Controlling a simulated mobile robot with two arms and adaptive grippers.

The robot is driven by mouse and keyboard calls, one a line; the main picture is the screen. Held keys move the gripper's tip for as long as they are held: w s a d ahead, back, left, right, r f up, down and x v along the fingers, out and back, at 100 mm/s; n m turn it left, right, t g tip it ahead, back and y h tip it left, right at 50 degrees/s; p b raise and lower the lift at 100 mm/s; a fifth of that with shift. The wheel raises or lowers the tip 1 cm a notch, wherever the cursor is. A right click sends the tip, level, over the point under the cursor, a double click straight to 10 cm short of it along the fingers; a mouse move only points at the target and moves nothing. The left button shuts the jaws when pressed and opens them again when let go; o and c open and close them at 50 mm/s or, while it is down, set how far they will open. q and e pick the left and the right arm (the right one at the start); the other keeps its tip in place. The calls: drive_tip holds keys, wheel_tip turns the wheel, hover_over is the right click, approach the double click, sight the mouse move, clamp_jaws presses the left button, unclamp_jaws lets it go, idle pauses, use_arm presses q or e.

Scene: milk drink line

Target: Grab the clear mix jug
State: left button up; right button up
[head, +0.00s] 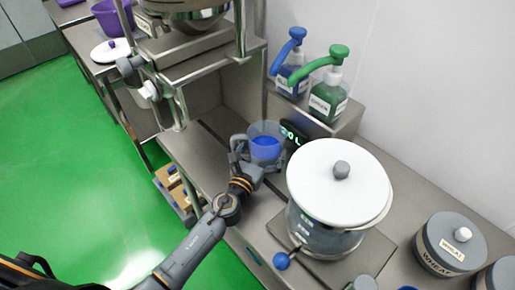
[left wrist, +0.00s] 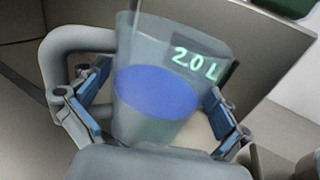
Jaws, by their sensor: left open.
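The clear mix jug (head: 266,146) stands upright on the steel counter and holds blue liquid. In the left wrist view the jug (left wrist: 165,75) fills the middle, with its grey handle (left wrist: 55,50) on the left. My left gripper (head: 255,160) is at the jug, its fingers spread on either side of the body. In the left wrist view the blue finger pads of my left gripper (left wrist: 155,115) flank the jug's lower part. I cannot tell whether the pads touch it. My right gripper is not in view.
A large pot with a white lid (head: 340,180) stands close right of the jug. Pump bottles with blue (head: 290,75) and green (head: 328,98) tops sit on a raised shelf behind. A "2.0 L" display (left wrist: 194,62) glows behind the jug. The counter left of the jug is clear.

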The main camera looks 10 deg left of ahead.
use_arm(q)
drive_tip(key=shift+s, duration=0.1)
drive_tip(key=shift+c, duration=1.3)
drive_tip(key=c, duration=1.1)
drive_tip(key=shift+r, duration=0.15)
drive_tip(key=shift+c, duration=0.6)
drive_tip(key=shift+r, duration=0.1)
